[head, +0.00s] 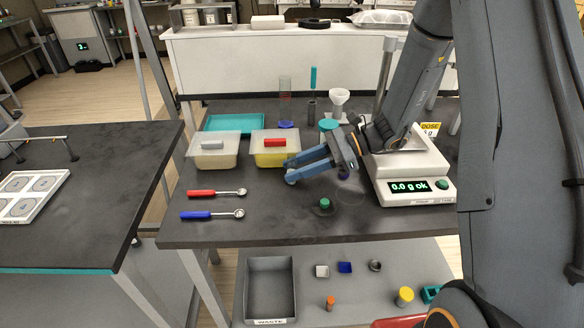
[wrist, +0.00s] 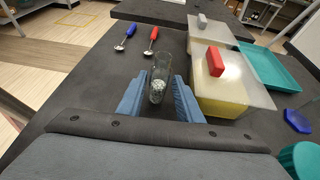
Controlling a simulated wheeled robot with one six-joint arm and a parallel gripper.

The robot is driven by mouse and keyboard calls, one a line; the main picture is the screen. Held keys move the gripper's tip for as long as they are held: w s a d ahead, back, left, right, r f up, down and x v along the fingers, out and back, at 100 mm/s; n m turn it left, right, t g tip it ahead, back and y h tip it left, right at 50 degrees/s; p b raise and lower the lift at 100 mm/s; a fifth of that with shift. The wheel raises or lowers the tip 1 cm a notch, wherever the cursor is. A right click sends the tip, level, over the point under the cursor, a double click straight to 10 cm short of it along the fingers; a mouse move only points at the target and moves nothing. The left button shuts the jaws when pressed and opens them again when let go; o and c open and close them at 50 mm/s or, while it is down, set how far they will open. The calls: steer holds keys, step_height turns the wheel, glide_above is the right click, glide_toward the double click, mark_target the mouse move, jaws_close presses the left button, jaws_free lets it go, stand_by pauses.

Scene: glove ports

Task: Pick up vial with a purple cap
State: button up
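My gripper (head: 290,171) is low over the dark table, with its blue fingers pointing left and standing apart. In the wrist view a clear glass vessel (wrist: 158,85) with whitish grains in its bottom shows between the fingertips (wrist: 159,90). I cannot tell whether the fingers touch it, and I see no purple cap on it. I cannot make the vessel out in the head view.
Two lidded tubs, one pale (head: 213,158) and one yellow (head: 269,157), stand beyond the gripper. A red spoon (head: 207,193) and a blue spoon (head: 203,215) lie left. A balance (head: 418,166) stands right. A green-topped item (head: 324,203) is near the front edge.

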mark_target(278, 184)
steer(key=p+x, duration=0.1)
steer(key=x, duration=0.1)
steer(key=p+x, duration=0.1)
steer(key=x, duration=0.1)
steer(key=shift+s+a+r, duration=0.15)
steer(key=shift+a+r, duration=0.05)
steer(key=shift+a+f, duration=0.3)
steer(key=shift+a, duration=0.15)
steer(key=c, duration=0.8)
